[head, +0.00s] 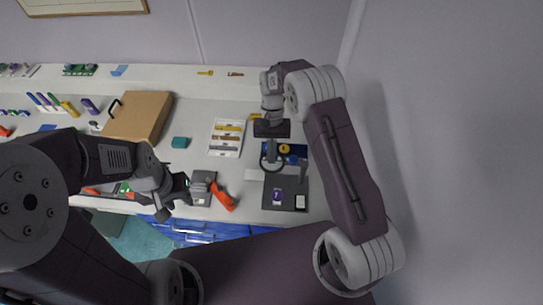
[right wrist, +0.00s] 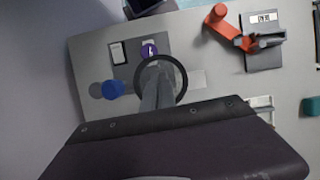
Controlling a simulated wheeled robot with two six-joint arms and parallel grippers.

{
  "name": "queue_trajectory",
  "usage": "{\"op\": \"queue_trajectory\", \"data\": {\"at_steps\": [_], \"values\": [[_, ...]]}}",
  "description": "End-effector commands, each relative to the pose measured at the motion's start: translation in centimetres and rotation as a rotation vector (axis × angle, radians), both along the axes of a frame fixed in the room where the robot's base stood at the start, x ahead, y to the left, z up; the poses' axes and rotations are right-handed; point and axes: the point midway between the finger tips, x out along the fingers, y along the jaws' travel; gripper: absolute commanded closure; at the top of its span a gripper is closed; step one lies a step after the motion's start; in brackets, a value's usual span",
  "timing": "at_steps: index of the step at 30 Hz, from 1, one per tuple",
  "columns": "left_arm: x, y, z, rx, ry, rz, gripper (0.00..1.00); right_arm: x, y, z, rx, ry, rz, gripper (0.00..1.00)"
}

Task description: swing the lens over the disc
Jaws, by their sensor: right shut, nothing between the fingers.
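The lens appears as a dark round ring (head: 271,162) at the front of the dark pad by my right arm; it shows larger in the right wrist view (right wrist: 183,80). A purple piece with a white mark (head: 278,197), apparently the disc, lies on a dark grey plate (head: 288,181). In the right wrist view the purple disc (right wrist: 149,50) sits just beyond the ring's far rim. My right gripper (right wrist: 158,72) is shut and empty; its fingers overlap the ring, and contact is unclear. My left gripper (head: 176,198) is left of the plate; its fingers are hard to make out.
A white card (head: 300,201) lies on the plate. An orange-handled device (head: 222,197) stands to its left, near the table's front edge. A blue knob (right wrist: 112,89) stands left of the ring in the right wrist view.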

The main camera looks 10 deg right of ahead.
Motion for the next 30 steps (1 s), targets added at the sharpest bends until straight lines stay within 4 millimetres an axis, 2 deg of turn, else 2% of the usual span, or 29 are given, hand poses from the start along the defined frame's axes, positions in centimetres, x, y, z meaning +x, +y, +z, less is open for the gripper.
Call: {"op": "queue_trajectory", "data": {"at_steps": [6, 18, 30], "values": [[0.0, 0.0, 0.6, 0.000, 0.000, 0.000, 0.64, -1.4, 0.3, 0.1, -0.001, 0.001, 0.000, 1.00], [0.0, 0.0, 0.6, 0.000, 0.000, 0.000, 0.64, -1.5, 0.3, 0.0, 0.000, 0.001, 0.008, 1.00], [0.0, 0.0, 0.9, 0.000, 0.000, 0.000, 0.64, -2.5, 0.5, 0.0, -0.001, 0.000, 0.106, 1.00]]}}
